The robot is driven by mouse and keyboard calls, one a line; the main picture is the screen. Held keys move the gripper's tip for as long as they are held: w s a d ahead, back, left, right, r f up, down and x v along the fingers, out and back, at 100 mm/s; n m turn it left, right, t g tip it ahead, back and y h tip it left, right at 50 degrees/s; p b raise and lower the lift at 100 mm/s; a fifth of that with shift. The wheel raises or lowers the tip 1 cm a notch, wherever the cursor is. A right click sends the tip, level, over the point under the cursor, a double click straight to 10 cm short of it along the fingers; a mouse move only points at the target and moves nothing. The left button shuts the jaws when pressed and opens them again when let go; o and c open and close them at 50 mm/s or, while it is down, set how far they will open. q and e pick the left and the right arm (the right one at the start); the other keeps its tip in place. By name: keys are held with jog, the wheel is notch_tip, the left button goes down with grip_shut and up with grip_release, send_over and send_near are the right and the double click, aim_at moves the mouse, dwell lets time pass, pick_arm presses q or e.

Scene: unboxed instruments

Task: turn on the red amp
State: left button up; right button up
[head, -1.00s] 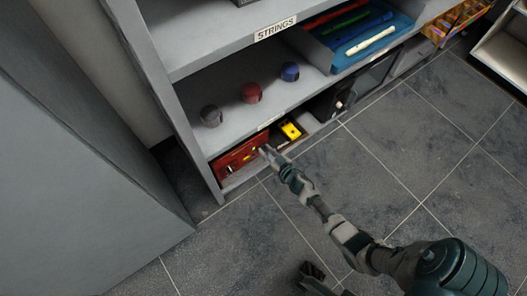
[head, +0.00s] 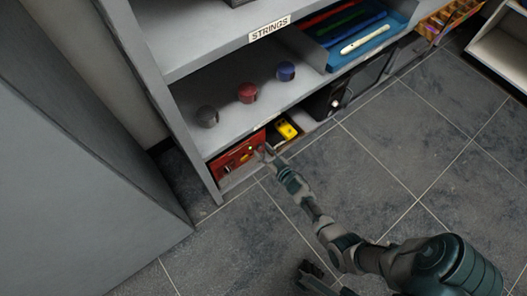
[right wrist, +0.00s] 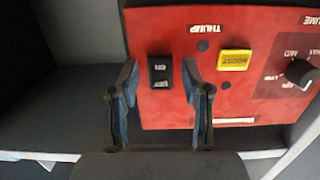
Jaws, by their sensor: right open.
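The red amp (head: 235,158) sits on the lowest shelf at the left, its front facing the floor area. In the right wrist view its red panel (right wrist: 180,105) fills the upper right, with a black rocker switch (right wrist: 160,72), a yellow button (right wrist: 234,60) and a black knob (right wrist: 299,73). My right gripper (head: 263,152) is at the right part of the amp's front. In the right wrist view my right gripper (right wrist: 159,76) is open and empty, its fingers either side of the rocker switch. I cannot tell whether they touch the panel.
A yellow item (head: 286,130) lies right of the amp, then a black box (head: 330,99). Grey, red and blue round items stand on the shelf above (head: 228,119). A grey cabinet side (head: 80,190) stands at left. The tiled floor (head: 400,150) is clear.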

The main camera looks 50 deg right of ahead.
jog(key=shift+s, duration=0.45)
jog(key=v, duration=1.1)
jog(key=shift+a, duration=0.1)
